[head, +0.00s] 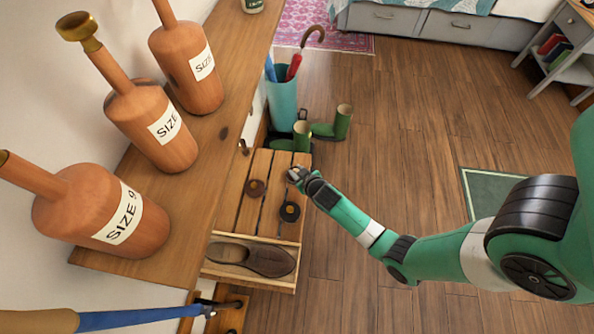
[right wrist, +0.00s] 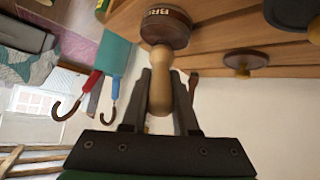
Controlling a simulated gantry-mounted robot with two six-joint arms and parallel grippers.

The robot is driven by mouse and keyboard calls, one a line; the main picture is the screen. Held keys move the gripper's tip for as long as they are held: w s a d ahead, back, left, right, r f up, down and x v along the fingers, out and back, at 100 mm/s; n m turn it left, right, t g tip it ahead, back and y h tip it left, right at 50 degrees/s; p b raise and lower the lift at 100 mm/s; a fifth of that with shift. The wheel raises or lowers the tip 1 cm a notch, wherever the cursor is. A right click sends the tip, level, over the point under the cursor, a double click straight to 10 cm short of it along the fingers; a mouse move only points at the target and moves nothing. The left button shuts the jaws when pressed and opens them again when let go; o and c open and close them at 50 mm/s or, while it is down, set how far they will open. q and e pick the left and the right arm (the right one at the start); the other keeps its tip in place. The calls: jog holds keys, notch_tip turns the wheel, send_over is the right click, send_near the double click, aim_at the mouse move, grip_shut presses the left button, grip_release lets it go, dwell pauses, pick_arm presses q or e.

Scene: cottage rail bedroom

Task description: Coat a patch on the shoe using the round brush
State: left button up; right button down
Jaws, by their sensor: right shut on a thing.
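My right gripper (head: 293,176) is over the slatted wooden rack (head: 246,212), at its right side. In the right wrist view its two fingers (right wrist: 160,100) are shut on the pale wooden handle of a round brush (right wrist: 167,28). The brush has a dark brown round head with partly visible lettering starting "BRO". In the head view I cannot clearly make out this brush at the gripper. A brown leather shoe (head: 268,260) lies on the rack's near end, toe to the right, apart from the gripper. My left gripper is not in view.
A brown round piece (head: 256,188) and a black one (head: 289,211) sit on the slats. Large wooden forms (head: 152,125) stand on the shelf at left. An umbrella stand (head: 281,104) and green boots (head: 340,122) are behind.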

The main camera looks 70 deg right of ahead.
jog(key=shift+f, duration=0.1)
dwell(0.3)
notch_tip(320, 180, up, 7)
jog(key=p, duration=0.7)
dwell(0.4)
notch_tip(320, 180, down, 7)
jog(key=b, duration=0.7)
